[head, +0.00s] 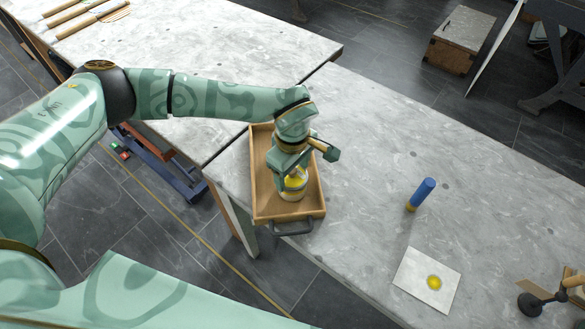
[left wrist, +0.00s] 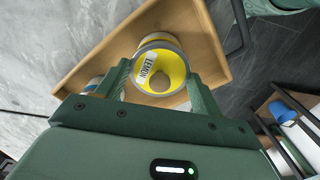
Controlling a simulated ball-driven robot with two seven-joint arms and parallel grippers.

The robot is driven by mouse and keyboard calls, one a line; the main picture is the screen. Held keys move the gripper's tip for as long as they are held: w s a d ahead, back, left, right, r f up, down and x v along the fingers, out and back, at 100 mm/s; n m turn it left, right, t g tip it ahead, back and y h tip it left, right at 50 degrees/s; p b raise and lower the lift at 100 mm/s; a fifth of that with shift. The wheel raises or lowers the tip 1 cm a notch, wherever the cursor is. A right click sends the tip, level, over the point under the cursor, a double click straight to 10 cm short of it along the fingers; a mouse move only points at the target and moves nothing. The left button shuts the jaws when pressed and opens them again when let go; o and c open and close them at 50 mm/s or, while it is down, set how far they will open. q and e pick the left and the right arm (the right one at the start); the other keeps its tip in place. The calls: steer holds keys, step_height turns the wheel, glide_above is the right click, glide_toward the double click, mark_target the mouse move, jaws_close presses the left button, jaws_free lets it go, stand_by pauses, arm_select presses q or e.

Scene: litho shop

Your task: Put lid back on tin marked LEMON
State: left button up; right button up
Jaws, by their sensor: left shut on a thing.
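The LEMON tin (head: 291,194) stands in a wooden tray (head: 259,180) on the stone-topped bench. Its pale body with a yellow band also shows in the left wrist view (left wrist: 165,18). The yellow lid (left wrist: 173,66), with a white LEMON label and a round brownish knob, lies over the tin's top; I cannot tell whether it is seated or just above. My left gripper (left wrist: 158,72) is shut on the lid, its fingers on either side. In the head view my left gripper (head: 293,165) partly hides lid and tin. My right gripper is out of view.
A blue-banded tin (left wrist: 94,83) is partly hidden beside a finger in the tray. Right of the tray are a blue cylinder (head: 424,189), a white sheet with a yellow patch (head: 415,275) and a dark tool (head: 530,304). The bench between is clear.

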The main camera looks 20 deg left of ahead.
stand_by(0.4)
arm_select(q)
steer(key=o, duration=1.2)
steer(key=shift+r+p, duration=2.8)
steer(key=shift+r, duration=0.75)
jaws_close()
